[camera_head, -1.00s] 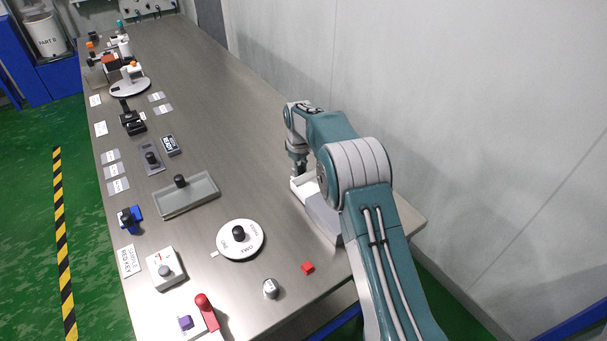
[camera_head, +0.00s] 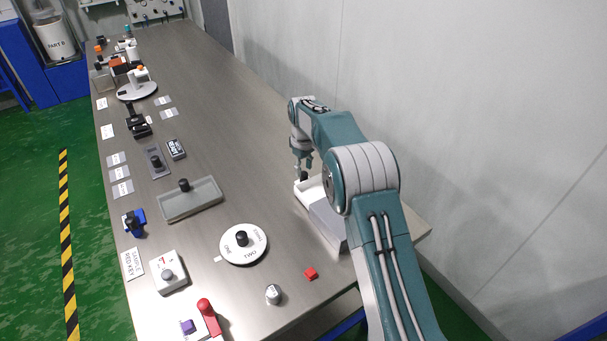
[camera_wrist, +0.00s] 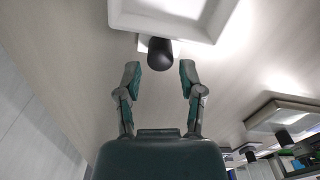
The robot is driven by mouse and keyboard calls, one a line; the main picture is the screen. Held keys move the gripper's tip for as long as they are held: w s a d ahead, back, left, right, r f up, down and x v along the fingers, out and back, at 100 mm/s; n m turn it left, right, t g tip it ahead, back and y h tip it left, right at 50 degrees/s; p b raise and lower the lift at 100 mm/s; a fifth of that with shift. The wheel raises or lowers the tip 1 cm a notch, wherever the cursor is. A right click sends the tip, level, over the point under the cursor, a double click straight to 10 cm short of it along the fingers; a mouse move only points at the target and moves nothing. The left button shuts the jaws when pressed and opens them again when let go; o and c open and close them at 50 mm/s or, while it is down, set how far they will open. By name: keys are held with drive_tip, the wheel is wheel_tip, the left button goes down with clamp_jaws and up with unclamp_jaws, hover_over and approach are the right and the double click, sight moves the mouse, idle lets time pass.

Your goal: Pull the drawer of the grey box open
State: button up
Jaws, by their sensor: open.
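The grey box (camera_head: 327,222) sits at the right edge of the table, partly hidden behind my arm. Its white drawer (camera_head: 302,192) sticks out of its far end, and the open tray shows. In the wrist view the white drawer (camera_wrist: 122,14) is at the top, with a black knob (camera_wrist: 160,54) on its front. My gripper (camera_head: 303,165) is over the drawer's front end. In the wrist view my gripper (camera_wrist: 160,77) is open and empty, its fingertips spread on either side below the knob and apart from it.
A grey tray (camera_head: 191,208), a white round dial (camera_head: 257,254), a red cube (camera_head: 310,273) and a small metal cylinder (camera_head: 273,294) stand left of the box. Several other devices line the table's left edge. A wall stands close on the right. The table beyond the drawer is clear.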

wheel_tip(320, 180, up, 9)
drive_tip(key=shift+f, duration=0.1)
idle(0.4)
drive_tip(key=s+d+r+m+t, duration=0.1)
drive_tip(key=s+d+r+m, duration=0.1)
drive_tip(key=s+d+r, duration=0.5)
drive_tip(key=s+d+r+m+t, duration=0.2)
drive_tip(key=s+d+r+m, duration=0.15)
drive_tip(key=s+r, duration=0.65)
drive_tip(key=s+d+f+m+t, duration=0.1)
drive_tip(key=s+d+f+m, duration=0.1)
drive_tip(key=s, duration=1)
drive_tip(key=s+d+f+m+t, duration=0.1)
drive_tip(key=s+d, duration=0.3)
drive_tip(key=s, duration=0.8)
drive_tip(key=shift+s+d+f+m+t, duration=0.25)
drive_tip(key=shift+s+f+m+t, duration=0.1)
drive_tip(key=shift+f+m, duration=0.35)
